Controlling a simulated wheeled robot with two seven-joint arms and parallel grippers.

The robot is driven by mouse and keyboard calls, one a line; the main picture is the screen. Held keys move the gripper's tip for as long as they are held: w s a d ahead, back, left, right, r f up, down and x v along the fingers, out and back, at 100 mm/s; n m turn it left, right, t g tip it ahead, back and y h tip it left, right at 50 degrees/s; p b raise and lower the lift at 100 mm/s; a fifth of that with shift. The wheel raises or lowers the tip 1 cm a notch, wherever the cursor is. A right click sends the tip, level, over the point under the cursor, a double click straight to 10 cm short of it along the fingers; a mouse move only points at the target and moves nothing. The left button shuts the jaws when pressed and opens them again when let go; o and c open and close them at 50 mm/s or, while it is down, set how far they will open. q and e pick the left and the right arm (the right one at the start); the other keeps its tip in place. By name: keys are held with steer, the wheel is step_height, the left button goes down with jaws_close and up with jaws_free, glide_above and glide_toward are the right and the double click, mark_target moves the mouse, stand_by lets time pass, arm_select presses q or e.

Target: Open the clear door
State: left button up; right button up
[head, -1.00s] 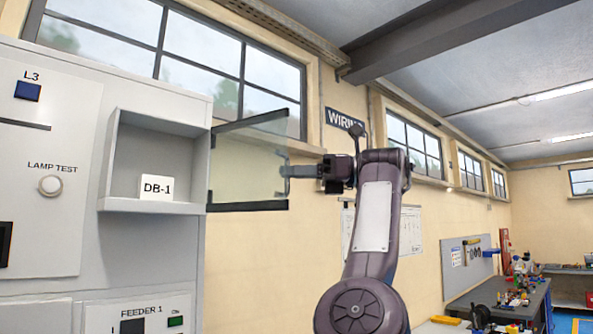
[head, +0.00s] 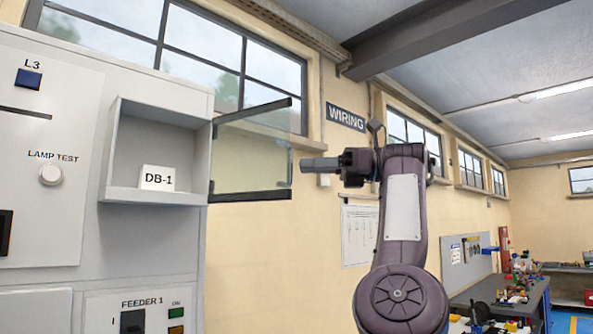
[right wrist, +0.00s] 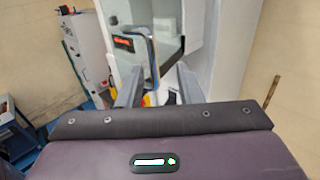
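The clear door (head: 250,155) is a see-through pane with dark top and bottom edges. In the head view it stands swung out to the right of the grey open-fronted box, whose inside is uncovered. My right gripper (head: 306,164) is just right of the door's free edge, pointing left, with a small gap between them. In the right wrist view its two fingers (right wrist: 158,88) are apart with nothing held. A grey curved bar (right wrist: 152,50), likely the door's handle, shows ahead between the fingertips. My left gripper is in neither view.
The box's DB-1 label (head: 158,178) sits inside at the bottom. The grey cabinet (head: 150,245) carries a lamp test button (head: 51,175) and a feeder switch (head: 132,321). A workbench (head: 505,312) with clutter stands far right. The air around my right arm looks clear.

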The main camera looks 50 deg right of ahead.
steer(key=v, duration=0.3)
steer(key=shift+s+d, duration=0.1)
stand_by(0.4)
